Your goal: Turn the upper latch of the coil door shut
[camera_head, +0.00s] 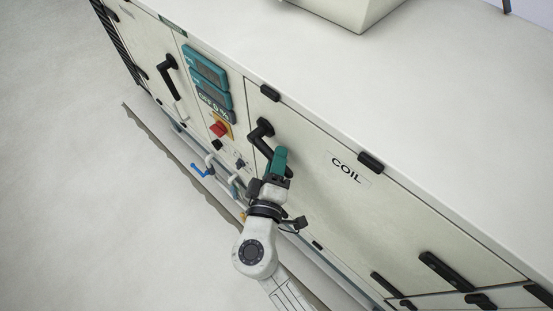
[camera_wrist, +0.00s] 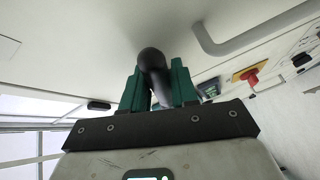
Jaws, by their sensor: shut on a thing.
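The coil door (camera_head: 385,205) is a pale panel on the machine's side, with a COIL label, and looks flush with its neighbours. Its upper latch (camera_head: 262,129) is a black lever near the door's left edge, with a round pivot at its upper end. The lever slants down and to the right in the head view. My gripper (camera_head: 280,158) has green fingers and is shut on the lever's lower part. In the wrist view the dark, rounded lever (camera_wrist: 152,62) lies between the two green fingers (camera_wrist: 158,88). The fingers hide part of the lever.
Left of the door are teal displays (camera_head: 207,75), a red switch (camera_head: 218,129) on yellow, and a similar latch (camera_head: 168,77). Below are pipes with a blue valve lever (camera_head: 201,171). More black handles (camera_head: 445,270) sit at the lower right. Open floor (camera_head: 80,190) lies at the left.

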